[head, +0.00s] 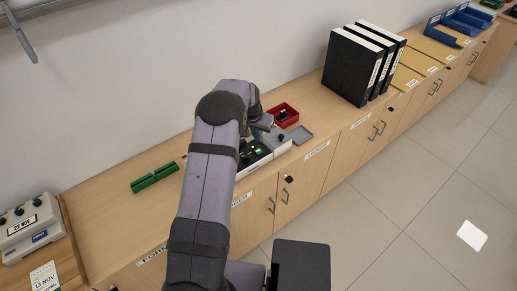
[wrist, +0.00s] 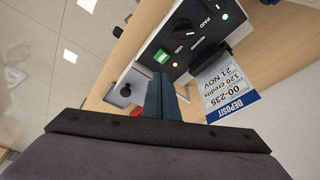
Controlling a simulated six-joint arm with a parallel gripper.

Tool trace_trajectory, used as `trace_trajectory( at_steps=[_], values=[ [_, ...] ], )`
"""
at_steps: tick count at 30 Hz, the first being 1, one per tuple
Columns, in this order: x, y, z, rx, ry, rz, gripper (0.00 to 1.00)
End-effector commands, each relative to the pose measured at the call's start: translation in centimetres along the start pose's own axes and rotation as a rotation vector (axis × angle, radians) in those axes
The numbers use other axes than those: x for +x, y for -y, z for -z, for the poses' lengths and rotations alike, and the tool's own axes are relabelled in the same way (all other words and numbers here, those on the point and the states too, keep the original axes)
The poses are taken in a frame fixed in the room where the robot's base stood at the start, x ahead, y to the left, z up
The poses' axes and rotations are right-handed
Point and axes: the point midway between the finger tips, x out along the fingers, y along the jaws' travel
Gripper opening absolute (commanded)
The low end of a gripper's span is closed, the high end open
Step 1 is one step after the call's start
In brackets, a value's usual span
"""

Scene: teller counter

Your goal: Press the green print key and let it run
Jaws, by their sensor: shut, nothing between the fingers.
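The green print key (wrist: 161,56) is a small square with a white mark, on the black panel (wrist: 183,42) of a white-sided machine. In the head view the green key (head: 258,151) shows on the machine (head: 277,141), partly hidden behind my arm. My gripper (wrist: 161,82) is shut and empty. Its fingertips appear just short of the key in the wrist view; I cannot tell whether they touch it. The panel also has a black knob (wrist: 181,25), a lit green lamp (wrist: 225,16) and a small pale lamp (wrist: 175,64).
A deposit slip (wrist: 230,88) dated 21 NOV sticks out beside the panel. A red tray (head: 286,115), a grey pad (head: 301,135) and black binders (head: 358,65) stand to the right.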

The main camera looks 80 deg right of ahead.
Motion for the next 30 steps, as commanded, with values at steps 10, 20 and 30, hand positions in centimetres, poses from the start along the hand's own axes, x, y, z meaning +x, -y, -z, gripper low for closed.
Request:
trace_trajectory(
  at_steps=[10,20,30],
  values=[
    [-2.6,0.0,0.8,0.0,-0.001,0.0,0.0],
    [-3.4,0.0,1.0,0.0,0.0,0.0,0.0],
    [-3.4,0.0,1.0,-0.005,0.0,0.0,0.0]
  ],
)
